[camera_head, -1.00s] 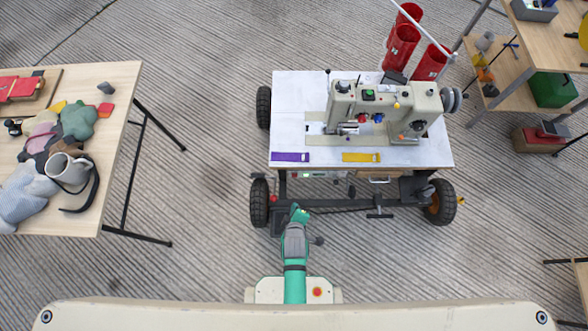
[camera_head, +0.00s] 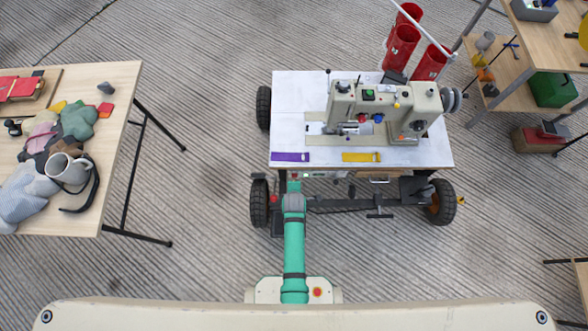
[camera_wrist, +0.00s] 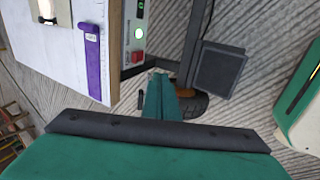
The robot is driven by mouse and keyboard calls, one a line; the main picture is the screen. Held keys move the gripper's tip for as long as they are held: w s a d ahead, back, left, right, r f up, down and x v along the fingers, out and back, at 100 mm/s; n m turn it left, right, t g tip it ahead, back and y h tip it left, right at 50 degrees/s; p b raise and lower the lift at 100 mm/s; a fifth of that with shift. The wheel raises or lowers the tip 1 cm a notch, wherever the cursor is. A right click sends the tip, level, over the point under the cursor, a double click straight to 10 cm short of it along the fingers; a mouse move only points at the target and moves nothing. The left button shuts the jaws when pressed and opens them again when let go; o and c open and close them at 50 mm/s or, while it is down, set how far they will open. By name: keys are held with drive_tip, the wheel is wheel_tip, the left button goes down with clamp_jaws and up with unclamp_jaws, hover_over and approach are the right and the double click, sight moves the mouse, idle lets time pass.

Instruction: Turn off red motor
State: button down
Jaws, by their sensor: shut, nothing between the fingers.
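A control box (camera_wrist: 134,45) is fixed under the table edge in the wrist view. In the head view the box is mostly hidden below the tabletop (camera_head: 290,120). My gripper (camera_wrist: 159,76) is shut and empty. Its tips lie just below the red button in the wrist picture, seemingly apart from it. In the head view my arm reaches to the table's front edge, and the fingertips are hard to make out.
A sewing machine (camera_head: 390,110) stands on the wheeled table, with a purple strip (camera_head: 290,157) and a yellow strip (camera_head: 361,157) at its front. A black wheel (camera_head: 259,203) is left of my arm. A cluttered wooden table (camera_head: 120,85) stands at left, with open floor between.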

sight(295, 175)
drive_tip(key=w+f, duration=0.8)
idle(0.4)
